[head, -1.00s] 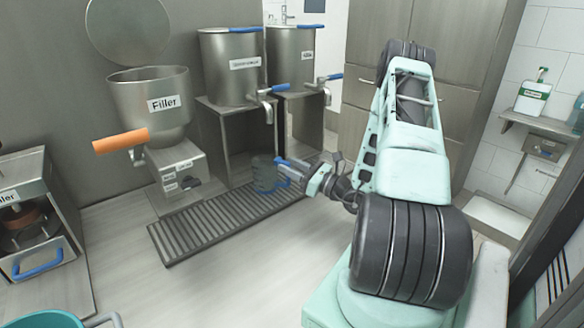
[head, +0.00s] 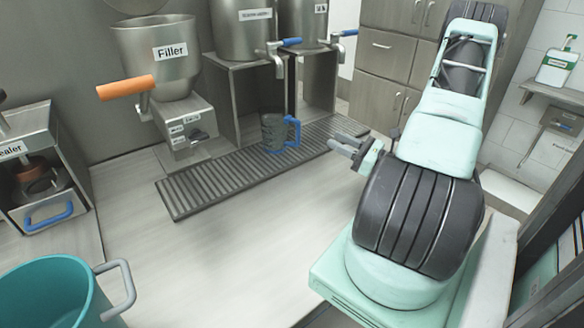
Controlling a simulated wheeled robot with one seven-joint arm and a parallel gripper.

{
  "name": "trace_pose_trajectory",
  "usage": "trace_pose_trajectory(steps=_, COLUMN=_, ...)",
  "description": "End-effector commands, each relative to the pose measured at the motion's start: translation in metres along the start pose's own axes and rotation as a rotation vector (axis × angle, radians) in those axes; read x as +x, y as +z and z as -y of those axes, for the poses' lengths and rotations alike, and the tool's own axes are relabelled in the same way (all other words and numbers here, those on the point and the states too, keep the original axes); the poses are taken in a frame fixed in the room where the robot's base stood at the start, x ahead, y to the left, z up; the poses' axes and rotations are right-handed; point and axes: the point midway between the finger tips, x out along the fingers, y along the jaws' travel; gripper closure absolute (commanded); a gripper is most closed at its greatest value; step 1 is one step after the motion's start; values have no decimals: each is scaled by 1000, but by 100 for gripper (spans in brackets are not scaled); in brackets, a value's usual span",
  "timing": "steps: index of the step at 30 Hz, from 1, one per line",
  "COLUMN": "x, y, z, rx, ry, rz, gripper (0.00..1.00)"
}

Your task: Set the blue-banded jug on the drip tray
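The jug (head: 273,131) is dark and see-through, with a blue handle (head: 293,132) on its right side and blue near its base. It stands upright on the slatted drip tray (head: 207,186), in front of the metal stand under the urns. My gripper (head: 334,144) is to the right of the jug, apart from its handle. Its two grey fingers point left toward the handle with a gap between them, and nothing is held.
The filler (head: 163,75) with an orange handle stands behind the tray's left part. Urn taps with blue levers hang above and behind the jug. A teal bucket (head: 45,290) is at lower left, beside the sealer (head: 30,150). The counter front is clear.

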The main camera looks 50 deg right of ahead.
Motion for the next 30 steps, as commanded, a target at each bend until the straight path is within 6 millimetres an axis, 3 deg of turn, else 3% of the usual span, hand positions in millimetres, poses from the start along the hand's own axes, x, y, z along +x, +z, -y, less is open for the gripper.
trace_pose_trajectory(steps=5, x=9, y=2, z=-8, rx=-2, ry=42, rz=-5, gripper=66)
trace_pose_trajectory(steps=8, x=37, y=9, z=-36, rx=-12, ry=191, rz=-25, gripper=66)
trace_pose_trajectory(steps=11, x=75, y=18, z=-92, rx=-42, ry=453, rz=-62, gripper=66)
trace_pose_trajectory(steps=12, x=88, y=22, z=-120, rx=-60, ry=579, rz=-80, gripper=66)
trace_pose_trajectory(steps=16, x=107, y=33, z=-212, rx=-156, ry=990, rz=-133, gripper=66)
trace_pose_trajectory(steps=21, x=92, y=44, z=-313, rx=-363, ry=1501, rz=-170, gripper=66)
trace_pose_trajectory(steps=24, x=71, y=48, z=-356, rx=-531, ry=1781, rz=-163, gripper=66)
trace_pose_trajectory(steps=30, x=30, y=54, z=-409, rx=-979, ry=2261, rz=-50, gripper=66)
